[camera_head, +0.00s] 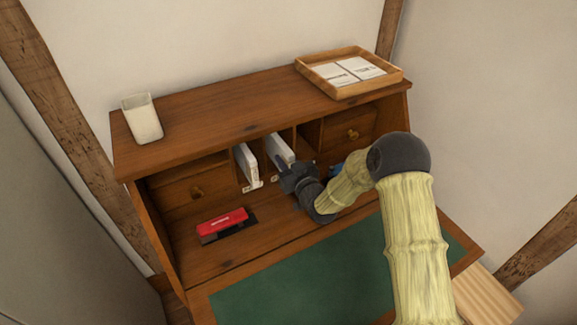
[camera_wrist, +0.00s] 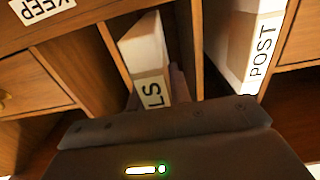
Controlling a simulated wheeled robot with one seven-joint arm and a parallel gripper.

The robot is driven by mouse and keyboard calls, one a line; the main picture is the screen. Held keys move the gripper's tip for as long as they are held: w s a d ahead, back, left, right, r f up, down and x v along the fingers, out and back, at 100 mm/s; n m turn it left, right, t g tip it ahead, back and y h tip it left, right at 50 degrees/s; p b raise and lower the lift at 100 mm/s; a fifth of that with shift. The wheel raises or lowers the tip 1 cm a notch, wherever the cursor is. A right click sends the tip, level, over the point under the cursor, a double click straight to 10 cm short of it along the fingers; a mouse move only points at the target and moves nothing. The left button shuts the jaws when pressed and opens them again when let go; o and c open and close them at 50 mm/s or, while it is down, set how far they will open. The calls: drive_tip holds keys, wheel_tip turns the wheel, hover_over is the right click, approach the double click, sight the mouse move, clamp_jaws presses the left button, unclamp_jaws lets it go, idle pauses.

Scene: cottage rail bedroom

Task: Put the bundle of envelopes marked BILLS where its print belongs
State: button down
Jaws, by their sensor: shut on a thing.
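My gripper (camera_head: 286,172) is shut on a white bundle of envelopes (camera_head: 279,150) at the pigeonholes of the wooden desk. In the wrist view, the end label of this bundle (camera_wrist: 152,88) shows only the letters LS; my gripper (camera_wrist: 155,108) hides the rest. The bundle stands on edge, at least partly inside a narrow compartment between wooden dividers. Another white bundle, marked POST (camera_wrist: 262,50), stands one compartment over; in the head view this bundle (camera_head: 247,163) is on the left. A KEEP plate (camera_wrist: 40,8) appears upside down in the wrist view.
A red and black object (camera_head: 222,222) lies on the desk floor at the left. A white cup (camera_head: 142,118) and a wooden tray (camera_head: 312,79) with papers stand on top. Drawers flank the compartments. The green writing surface (camera_head: 300,285) looks clear beside my arm.

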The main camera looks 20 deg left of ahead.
drive_tip(key=shift+w+a, duration=0.35)
drive_tip(key=shift+a, duration=0.15)
drive_tip(key=shift+f+b, duration=0.35)
drive_tip(key=shift+b, duration=0.6)
drive_tip(key=c, duration=1.2)
unclamp_jaws()
drive_tip(key=b+v, duration=0.2)
drive_tip(key=v, duration=1.5)
drive_tip(key=shift+d, duration=0.15)
